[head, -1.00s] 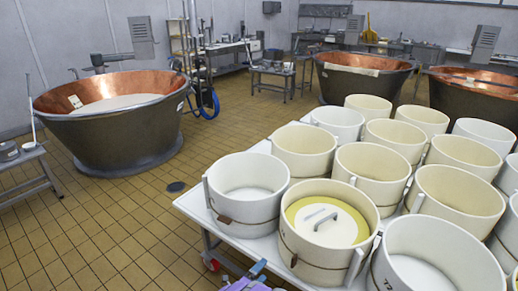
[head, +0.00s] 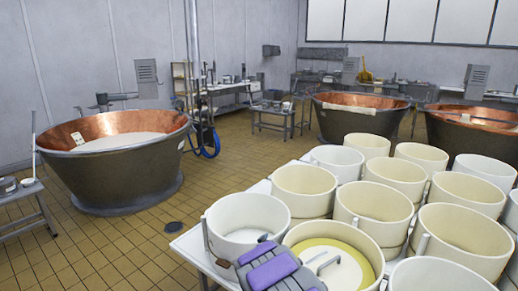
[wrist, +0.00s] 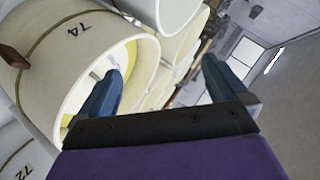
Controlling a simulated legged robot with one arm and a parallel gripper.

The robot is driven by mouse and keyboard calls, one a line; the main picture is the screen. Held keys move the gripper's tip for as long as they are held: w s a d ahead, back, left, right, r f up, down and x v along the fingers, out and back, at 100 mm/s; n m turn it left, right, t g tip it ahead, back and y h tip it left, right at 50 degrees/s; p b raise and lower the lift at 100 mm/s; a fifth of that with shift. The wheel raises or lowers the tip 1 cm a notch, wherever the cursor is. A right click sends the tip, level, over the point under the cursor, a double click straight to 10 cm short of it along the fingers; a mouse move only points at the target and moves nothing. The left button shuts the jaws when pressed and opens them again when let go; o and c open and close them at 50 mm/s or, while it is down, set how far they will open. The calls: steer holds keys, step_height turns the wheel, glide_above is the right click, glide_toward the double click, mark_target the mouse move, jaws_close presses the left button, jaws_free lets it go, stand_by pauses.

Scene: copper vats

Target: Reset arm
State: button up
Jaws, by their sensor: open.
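My gripper (head: 282,264), purple and grey with blue fingers, is at the bottom centre of the head view, in front of the nearest white tubs. In the wrist view its two blue fingers (wrist: 162,66) stand wide apart with nothing between them. A white tub (head: 246,219) lies behind it, partly hidden.
Several white tubs (head: 463,192) crowd a white table (head: 190,247) at the right. A copper-lined vat (head: 112,172) stands at the left, beside a small side table (head: 28,203). Two more vats (head: 362,121) (head: 470,132) stand behind the tubs. Tiled floor (head: 135,240) is open left of the table.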

steer(key=s+d+r+n+g+y, duration=0.2)
steer(key=s+d+r+n+g, duration=0.15)
steer(key=s+r, duration=0.55)
steer(key=s+d+r+n+g, duration=0.2)
steer(key=s+n+g, duration=0.1)
steer(key=s, duration=1.3)
steer(key=s+d+r+n+g, duration=0.2)
steer(key=s+n+g, duration=0.1)
steer(key=s, duration=1.4)
steer(key=s+d+r+n+g, duration=0.2)
steer(key=s+n+g, duration=0.2)
steer(key=s, duration=1.2)
steer(key=shift+s+d+r, duration=0.2)
steer(key=shift+s+r, duration=0.15)
